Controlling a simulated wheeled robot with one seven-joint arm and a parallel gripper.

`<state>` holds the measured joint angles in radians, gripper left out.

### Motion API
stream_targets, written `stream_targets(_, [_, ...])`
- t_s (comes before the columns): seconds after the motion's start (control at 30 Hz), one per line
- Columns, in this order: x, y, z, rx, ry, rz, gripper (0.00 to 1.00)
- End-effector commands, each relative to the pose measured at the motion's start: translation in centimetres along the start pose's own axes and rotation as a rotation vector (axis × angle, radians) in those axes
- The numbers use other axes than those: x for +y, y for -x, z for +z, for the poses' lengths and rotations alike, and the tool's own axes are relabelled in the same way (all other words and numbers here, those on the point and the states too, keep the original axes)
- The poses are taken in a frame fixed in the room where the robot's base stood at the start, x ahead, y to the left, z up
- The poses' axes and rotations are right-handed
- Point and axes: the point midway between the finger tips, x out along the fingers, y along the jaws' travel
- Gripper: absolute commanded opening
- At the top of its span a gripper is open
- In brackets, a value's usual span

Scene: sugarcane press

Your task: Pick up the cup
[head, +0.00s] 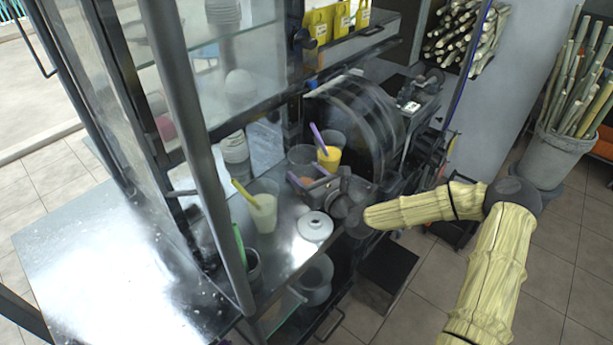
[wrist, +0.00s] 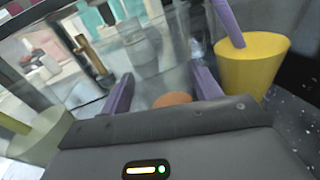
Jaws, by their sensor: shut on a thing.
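A clear cup (head: 300,157) stands on the metal counter, with something orange-brown low inside it. My gripper (head: 307,176) reaches in from the right, with its two purple fingers on either side of the cup, shut on it. In the wrist view my gripper (wrist: 162,88) has the see-through cup between its fingers. The orange-brown patch (wrist: 172,99) shows just above the gripper body, which hides the lower part. The cup looks upright; I cannot tell whether it is clear of the counter.
A yellow cup (head: 329,158) with a purple straw stands close on the right, also in the wrist view (wrist: 250,65). A pale drink (head: 264,213) with a yellow straw stands left. A white round lidded container (head: 315,227) sits in front. A press drum (head: 355,115) stands behind.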

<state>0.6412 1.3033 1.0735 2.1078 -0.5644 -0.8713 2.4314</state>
Motion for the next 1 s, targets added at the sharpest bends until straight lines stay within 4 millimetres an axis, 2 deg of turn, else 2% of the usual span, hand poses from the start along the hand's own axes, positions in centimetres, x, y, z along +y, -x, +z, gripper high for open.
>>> stream_targets(0.37, [0.2, 0.0, 3.0, -0.002, 0.001, 0.0, 0.4])
stream_targets(1.0, [0.9, 0.0, 10.2, -0.002, 0.002, -0.002, 0.4])
